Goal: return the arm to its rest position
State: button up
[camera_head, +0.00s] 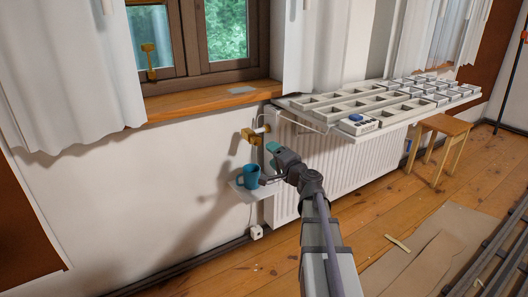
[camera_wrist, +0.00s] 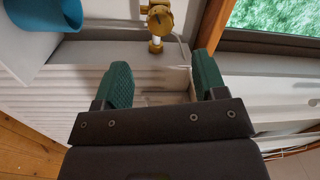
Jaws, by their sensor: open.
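My gripper (camera_head: 266,164) is in the middle of the head view, in front of the white radiator and just right of a blue mug. In the wrist view its two green fingers (camera_wrist: 161,75) stand apart with nothing between them. The blue mug (camera_head: 249,177) stands on a small white shelf by the wall; part of it shows at the upper left of the wrist view (camera_wrist: 50,27). The gripper looks close to the mug in the head view; I cannot tell the exact gap.
A brass valve (camera_head: 250,135) juts out near the gripper. The white radiator (camera_head: 318,165) is behind my arm, with a shelf of grey trays (camera_head: 345,105) above it. A wooden stool (camera_head: 445,125) stands right. Cardboard (camera_head: 410,268) and dark rails (camera_head: 495,255) lie on the floor.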

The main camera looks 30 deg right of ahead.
jog(key=s+a+f+n+g+y+p, duration=0.35)
jog(key=s+a+f+n+g, duration=0.6)
jog(key=a+g, duration=0.35)
jog(key=s+a+r+n+g+h+p, duration=0.4)
jog(key=s+a+n+g+h+p, duration=0.15)
jog(key=s+a+p, duration=0.5)
notch_tip(320, 180, up, 35)
jog(key=s+m+p, duration=0.1)
jog(key=p, duration=3.3)
jog(key=shift+s+a+r, duration=0.2)
jog(key=shift+s, duration=0.1)
